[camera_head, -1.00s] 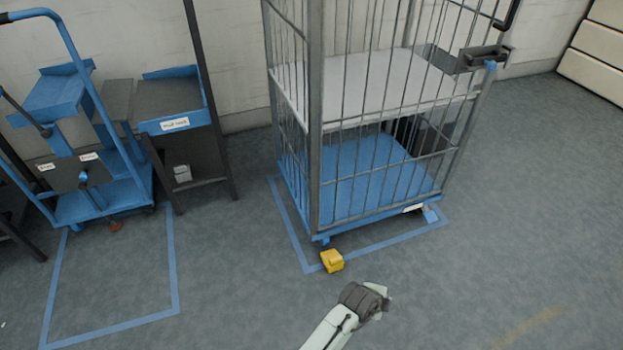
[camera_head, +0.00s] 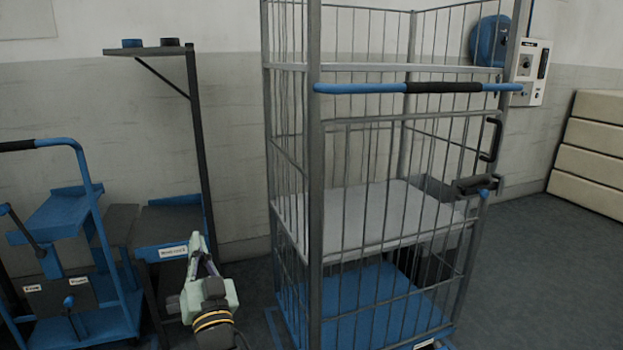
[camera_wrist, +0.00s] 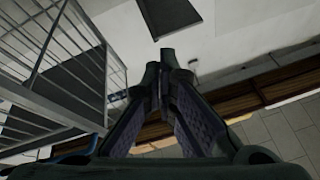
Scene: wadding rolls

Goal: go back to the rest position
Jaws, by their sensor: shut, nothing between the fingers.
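My gripper (camera_wrist: 167,75) fills the middle of the wrist view. Its two dark fingers meet at their tips, and nothing is between them. In the head view my raised arm shows at the lower left of centre, in front of the labelled blue and black stand and left of the cage cart.
The wire cage cart (camera_head: 315,190) with a blue handle bar (camera_head: 345,88) stands close on the right. A blue trolley (camera_head: 88,215) and a labelled stand (camera_head: 165,225) are on the left. A wall box (camera_head: 530,72) and pale stacked blocks (camera_head: 590,145) are behind at right.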

